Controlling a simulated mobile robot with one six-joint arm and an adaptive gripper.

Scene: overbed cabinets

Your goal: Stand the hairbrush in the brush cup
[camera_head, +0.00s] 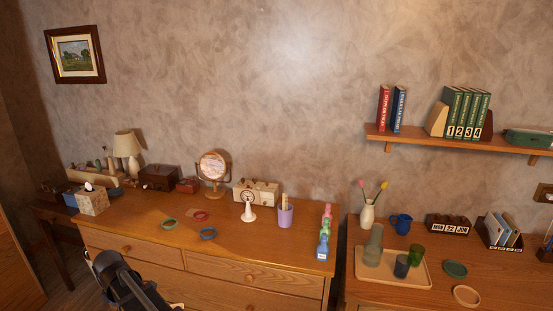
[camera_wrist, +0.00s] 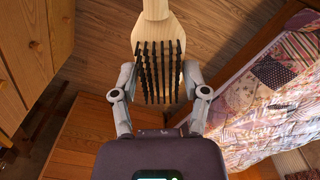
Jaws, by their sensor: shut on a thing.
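My gripper (camera_wrist: 158,74) is shut on the hairbrush (camera_wrist: 155,31) in the wrist view. The brush has a pale wooden body and dark bristles that face the camera. Its bristled head lies between my fingers, and its handle runs out of the top of the picture. A lilac cup (camera_head: 285,217), which looks like the brush cup, stands upright on the dresser in the head view, with a thin pale item sticking up from it. My dark arm shows low at the left of the head view; the brush is not visible there.
Several rings, including a blue one (camera_head: 208,233), lie on the dresser (camera_head: 150,230). The front middle of the dresser is clear.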

